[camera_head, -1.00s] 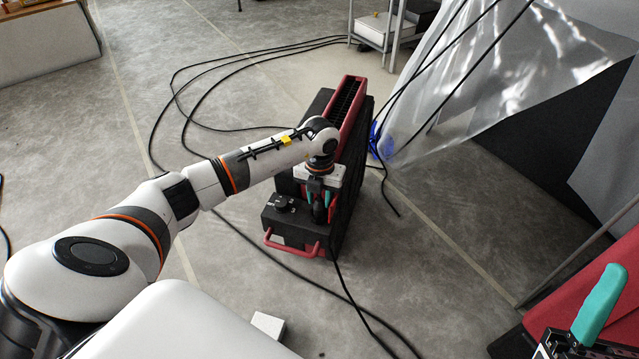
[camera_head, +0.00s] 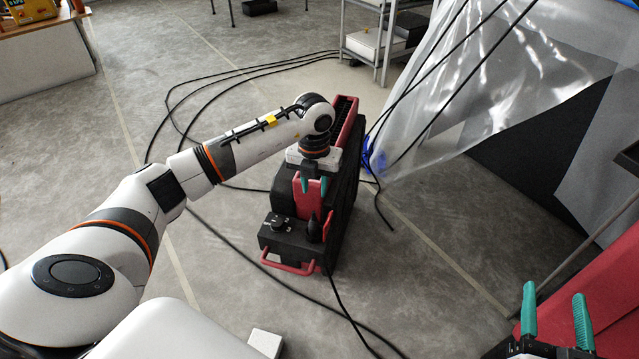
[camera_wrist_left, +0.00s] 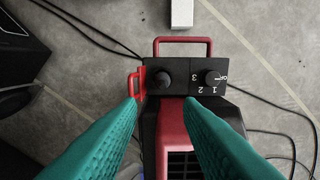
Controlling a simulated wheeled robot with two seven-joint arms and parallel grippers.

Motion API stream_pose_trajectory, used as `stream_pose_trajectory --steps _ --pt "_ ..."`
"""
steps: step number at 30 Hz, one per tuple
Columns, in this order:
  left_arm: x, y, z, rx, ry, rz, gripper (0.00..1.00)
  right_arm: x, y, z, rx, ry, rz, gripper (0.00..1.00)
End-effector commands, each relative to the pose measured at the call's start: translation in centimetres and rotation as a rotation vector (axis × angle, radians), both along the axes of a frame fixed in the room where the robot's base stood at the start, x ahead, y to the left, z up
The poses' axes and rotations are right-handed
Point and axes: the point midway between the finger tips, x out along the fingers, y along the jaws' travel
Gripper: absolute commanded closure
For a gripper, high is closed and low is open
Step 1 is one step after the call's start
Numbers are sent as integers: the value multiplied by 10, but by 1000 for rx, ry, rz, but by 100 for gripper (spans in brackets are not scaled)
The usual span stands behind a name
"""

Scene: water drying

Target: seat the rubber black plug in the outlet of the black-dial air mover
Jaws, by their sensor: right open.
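The air mover (camera_head: 345,185) stands on the floor, a black and red housing with a black control panel. Its black dial (camera_head: 278,223) is at the panel's left; the left wrist view shows this dial (camera_wrist_left: 212,78) beside OFF, 1, 2, 3. My left gripper (camera_head: 314,187) is open and empty, above and behind the plug. My right gripper (camera_head: 556,318) is open and empty at lower right.
A red handle (camera_head: 290,268) juts from the machine's front. A small red bracket (camera_wrist_left: 133,84) sits beside the plug. Black cables (camera_head: 215,88) lie across the floor. Clear plastic sheeting (camera_head: 480,75) hangs at right. A white block (camera_head: 265,341) lies in front.

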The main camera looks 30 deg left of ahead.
Motion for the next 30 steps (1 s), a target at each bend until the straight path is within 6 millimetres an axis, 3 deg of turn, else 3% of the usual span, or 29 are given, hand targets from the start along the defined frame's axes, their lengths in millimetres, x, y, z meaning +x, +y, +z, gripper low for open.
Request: stream_pose_trajectory --steps 2,4,5,8,9,11,12,15,18,21,25,30 --pt "-4 -20 -6 -62 -3 -36 67 0 0 -2 -3 10 -1 44" --pt "-11 -56 -14 -185 -12 -99 67 0 0 -2 -3 11 -1 44" --pt "-16 -77 -18 -257 -19 -131 67 0 0 -2 -3 11 -1 44" --pt "-43 -165 -16 -596 -56 -235 67 0 0 -2 -2 10 -1 44" --pt "-58 -203 -6 -762 -76 -261 67 0 0 -2 -2 10 -1 44" --pt "-81 -254 21 -1036 -114 -265 67 0 0 -2 -2 10 -1 44" --pt "-95 -281 46 -1226 -143 -237 67 0 0 -2 -2 10 -1 44" --pt "-115 -311 115 -1659 -218 -61 67 0 0 -1 -2 9 -1 44" --pt "-115 -298 169 -2001 -279 263 67 0 0 -1 -2 9 -1 44" --pt "-105 -259 191 -2213 -301 695 67 0 0 -1 -2 8 0 44" --pt "-100 -209 173 -2271 -240 1257 67 0 0 -1 -2 8 0 44" --pt "-111 -182 135 -2168 -102 1711 67 0 0 -1 -2 8 0 44"
